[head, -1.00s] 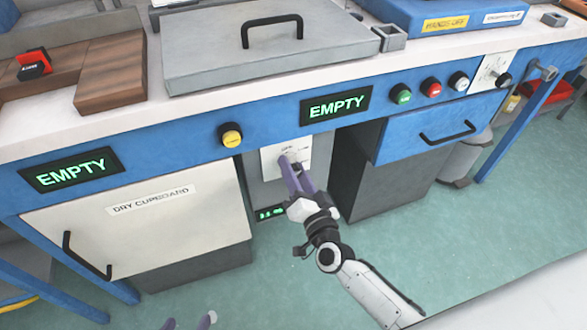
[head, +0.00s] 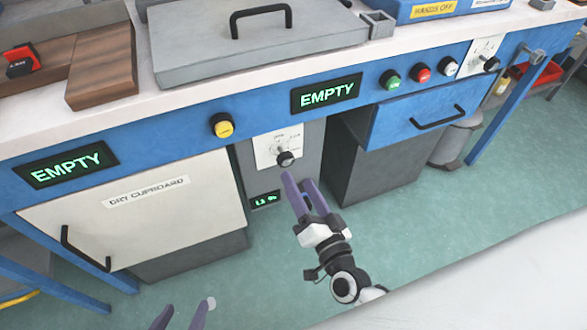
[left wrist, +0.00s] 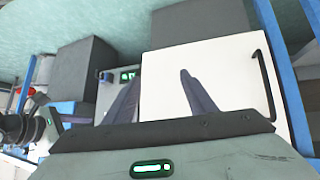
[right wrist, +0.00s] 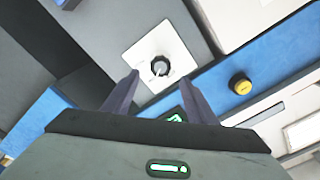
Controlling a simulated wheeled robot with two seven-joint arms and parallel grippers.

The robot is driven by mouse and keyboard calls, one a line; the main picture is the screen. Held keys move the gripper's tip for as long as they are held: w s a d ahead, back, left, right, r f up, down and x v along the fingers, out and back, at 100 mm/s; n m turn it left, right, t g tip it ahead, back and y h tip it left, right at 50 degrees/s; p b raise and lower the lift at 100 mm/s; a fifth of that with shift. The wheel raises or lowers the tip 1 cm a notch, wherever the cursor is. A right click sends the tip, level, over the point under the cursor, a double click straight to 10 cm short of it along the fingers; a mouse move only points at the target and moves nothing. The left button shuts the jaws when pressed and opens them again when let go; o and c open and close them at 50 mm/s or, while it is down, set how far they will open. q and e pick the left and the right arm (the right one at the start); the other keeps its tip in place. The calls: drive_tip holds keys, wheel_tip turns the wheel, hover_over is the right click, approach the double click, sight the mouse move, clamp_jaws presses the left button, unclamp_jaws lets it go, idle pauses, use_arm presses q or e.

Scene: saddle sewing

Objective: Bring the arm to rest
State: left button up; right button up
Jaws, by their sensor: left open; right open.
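My right gripper (head: 305,195) is open and empty in the head view, just below and in front of a black knob (head: 285,158) on a white dial plate (head: 270,146). In the right wrist view the knob (right wrist: 160,66) shows beyond and between the open fingers (right wrist: 158,92), apart from them. My left gripper (head: 182,312) shows only its fingertips at the bottom edge of the head view. In the left wrist view its fingers (left wrist: 155,85) are open and empty, with the dry cupboard's white door (left wrist: 215,85) behind them.
The bench has a grey lidded box (head: 240,45), a yellow button (head: 222,125) and two EMPTY displays. The dry cupboard (head: 140,210) is closed. A blue drawer (head: 415,115) is at right. Green floor (head: 430,200) lies clear in front.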

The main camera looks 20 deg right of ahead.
use_arm(q)
drive_tip(key=shift+f, duration=0.15)
use_arm(e)
drive_tip(key=shift+s, duration=0.55)
use_arm(q)
wheel_tip(320, 180, up, 8)
drive_tip(key=p, duration=1.1)
drive_tip(key=shift+s+a+y, duration=0.2)
drive_tip(key=shift+a+y, duration=0.1)
drive_tip(key=shift+a, duration=0.1)
use_arm(e)
drive_tip(key=s+a+n+g+y, duration=0.1)
drive_tip(key=s+n+g+y, duration=0.1)
drive_tip(key=s+n+g, duration=0.7)
drive_tip(key=s+n, duration=0.1)
drive_tip(key=s, duration=0.5)
drive_tip(key=shift+s+r+n, duration=0.25)
drive_tip(key=shift+s+n, duration=0.15)
use_arm(q)
drive_tip(key=shift+f, duration=0.1)
